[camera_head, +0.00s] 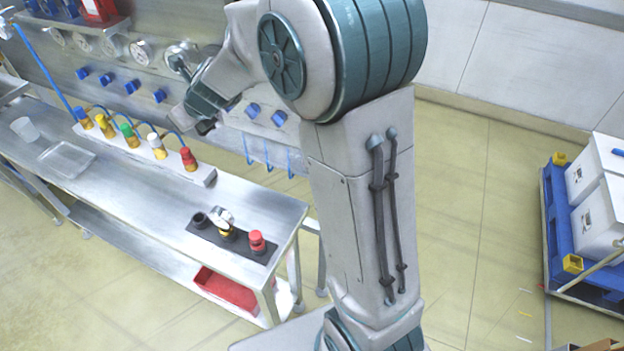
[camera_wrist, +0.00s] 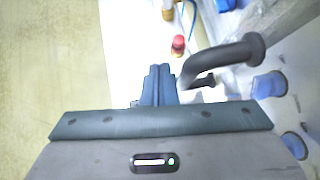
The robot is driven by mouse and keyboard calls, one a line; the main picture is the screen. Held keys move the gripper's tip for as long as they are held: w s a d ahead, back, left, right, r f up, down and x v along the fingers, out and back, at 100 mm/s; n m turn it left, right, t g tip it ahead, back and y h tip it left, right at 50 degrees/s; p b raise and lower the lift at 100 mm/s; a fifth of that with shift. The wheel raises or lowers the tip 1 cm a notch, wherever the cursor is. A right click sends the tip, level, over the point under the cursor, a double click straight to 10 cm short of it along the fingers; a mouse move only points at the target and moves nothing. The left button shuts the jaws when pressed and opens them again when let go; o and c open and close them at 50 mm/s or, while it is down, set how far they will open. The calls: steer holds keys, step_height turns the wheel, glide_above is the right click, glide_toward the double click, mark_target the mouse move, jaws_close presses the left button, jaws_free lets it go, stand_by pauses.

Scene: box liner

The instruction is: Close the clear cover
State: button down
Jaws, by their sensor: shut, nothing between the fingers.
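A clear, shallow rectangular piece (camera_head: 66,160) lies flat on the left part of the steel bench in the head view; it may be the clear cover, but I cannot tell for sure. No other clear cover shows plainly. My gripper (camera_head: 203,126) is above the back of the bench, right of that piece and near the red-capped valve (camera_head: 188,158). In the wrist view the fingers of my gripper (camera_wrist: 160,72) are shut together with nothing between them. The red cap (camera_wrist: 178,45) shows just beyond the fingertips. The clear piece is not seen in the wrist view.
A dark bent handle (camera_wrist: 228,60) is close to the right of my fingers. Several colour-capped valves stand on a rail (camera_head: 207,178). A clear cup (camera_head: 25,129) stands at the bench's left. A black plate (camera_head: 205,234) carries fittings at right. Blue knobs (camera_head: 131,87) line the back panel.

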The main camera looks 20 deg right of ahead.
steer(key=s+a+r, duration=0.6)
steer(key=s+r, duration=0.1)
steer(key=s, duration=0.2)
steer(key=s+d+f+n+g+h+b, duration=0.1)
steer(key=s+d+f+n, duration=0.4)
steer(key=s+d+n, duration=0.6)
steer(key=s+d+f+n+g+h+b, duration=0.2)
steer(key=s+d+f+n+h+b, duration=0.2)
steer(key=s+d+n, duration=0.7)
steer(key=f+n+b, duration=0.1)
steer(key=n, duration=0.6)
steer(key=shift+s+d+f+g, duration=0.2)
steer(key=shift+d+f+g, duration=0.05)
steer(key=shift+g, duration=0.05)
